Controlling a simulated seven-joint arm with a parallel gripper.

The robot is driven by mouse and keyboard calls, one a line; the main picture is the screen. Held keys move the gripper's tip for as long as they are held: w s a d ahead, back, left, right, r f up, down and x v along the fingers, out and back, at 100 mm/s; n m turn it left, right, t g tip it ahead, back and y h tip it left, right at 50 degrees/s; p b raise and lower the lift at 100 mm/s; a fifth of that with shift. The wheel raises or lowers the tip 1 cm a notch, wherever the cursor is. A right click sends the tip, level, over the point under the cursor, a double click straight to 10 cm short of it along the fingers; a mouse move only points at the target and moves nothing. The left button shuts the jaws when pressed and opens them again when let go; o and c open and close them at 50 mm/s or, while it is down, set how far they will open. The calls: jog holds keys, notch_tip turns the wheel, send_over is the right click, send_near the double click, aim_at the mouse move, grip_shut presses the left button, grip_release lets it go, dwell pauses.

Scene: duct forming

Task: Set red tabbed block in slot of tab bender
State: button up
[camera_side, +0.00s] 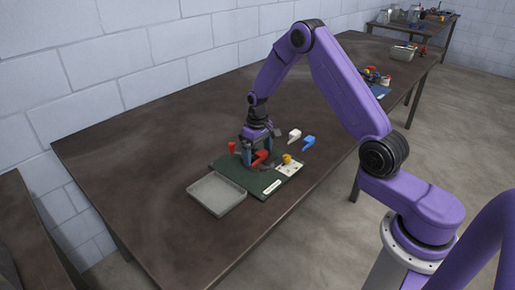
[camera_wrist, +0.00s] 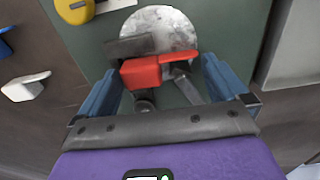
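The red tabbed block (camera_wrist: 141,76) sits between my gripper's blue fingers in the wrist view, its tab pointing right. In the side view the red block (camera_side: 261,157) shows low beside the fingers. My gripper (camera_wrist: 159,68) is open around it, with a narrow gap at each fingertip. It also shows in the side view (camera_side: 257,152), pointing down over the green mat. The tab bender (camera_wrist: 128,47) shows as dark metal parts at the block, over a round pale metal disc (camera_wrist: 165,28). The slot is hidden, so I cannot tell how the block sits in it.
A grey tray (camera_side: 203,202) lies at the mat's (camera_side: 283,186) front left. A yellow piece (camera_side: 287,158) is on a pale plate. White (camera_side: 294,134) and blue (camera_side: 308,142) tabbed blocks lie behind. A red upright piece (camera_side: 231,146) stands left of my gripper. The table's left is clear.

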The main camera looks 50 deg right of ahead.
notch_tip(320, 180, up, 17)
jog(key=s+a+r+n, duration=0.25)
jog(key=s+a, duration=0.25)
jog(key=a, duration=0.4)
jog(key=s+a+n, duration=0.4)
jog(key=s+a, duration=0.2)
jog(key=s, duration=0.5)
jog(key=s+d+f+n, duration=0.1)
jog(key=s+n, duration=0.5)
jog(key=s, duration=1.4)
jog(key=shift+s+d+f, duration=0.2)
jog(key=shift+d+f, duration=0.1)
jog(key=shift+f, duration=0.2)
